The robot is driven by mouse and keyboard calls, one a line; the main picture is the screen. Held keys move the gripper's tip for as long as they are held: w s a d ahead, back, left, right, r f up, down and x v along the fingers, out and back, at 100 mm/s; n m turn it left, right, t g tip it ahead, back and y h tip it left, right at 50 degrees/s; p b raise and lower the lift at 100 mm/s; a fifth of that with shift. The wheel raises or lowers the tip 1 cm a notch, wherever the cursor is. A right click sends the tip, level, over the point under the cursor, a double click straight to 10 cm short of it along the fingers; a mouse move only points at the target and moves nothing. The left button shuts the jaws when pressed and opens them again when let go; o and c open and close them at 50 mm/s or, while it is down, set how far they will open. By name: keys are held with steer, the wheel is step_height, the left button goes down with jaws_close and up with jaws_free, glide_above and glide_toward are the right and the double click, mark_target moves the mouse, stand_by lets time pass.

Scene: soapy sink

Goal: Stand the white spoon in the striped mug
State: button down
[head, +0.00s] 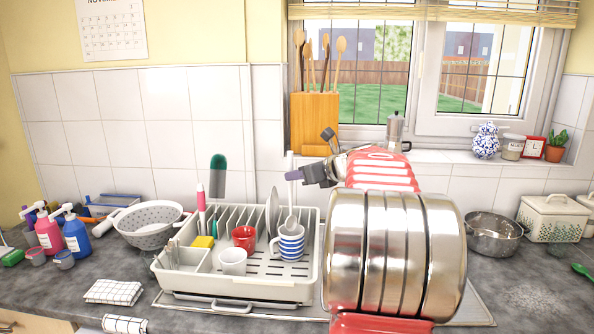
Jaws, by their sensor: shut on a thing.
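The white spoon (291,197) is upright, handle up and bowl down, in the head view. My gripper (293,174) reaches in from the right and is shut on the spoon's handle. The blue-and-white striped mug (290,246) stands upright in the right part of the dish rack. The spoon's bowl shows at the mug's mouth, at about rim height. I cannot tell whether its tip is inside the mug or just above or behind the rim.
The dish rack (240,289) also holds a red mug (244,237), a white mug (233,262) and plates (272,212) close to the striped mug. A colander (150,222) stands left. My large arm links block the view right of the rack.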

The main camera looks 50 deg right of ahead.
steer(key=shift+f, duration=2.55)
steer(key=c, duration=1.7)
jaws_free()
steer(key=v, duration=1.3)
steer(key=shift+s+a+r, duration=0.1)
steer(key=shift+s, duration=0.3)
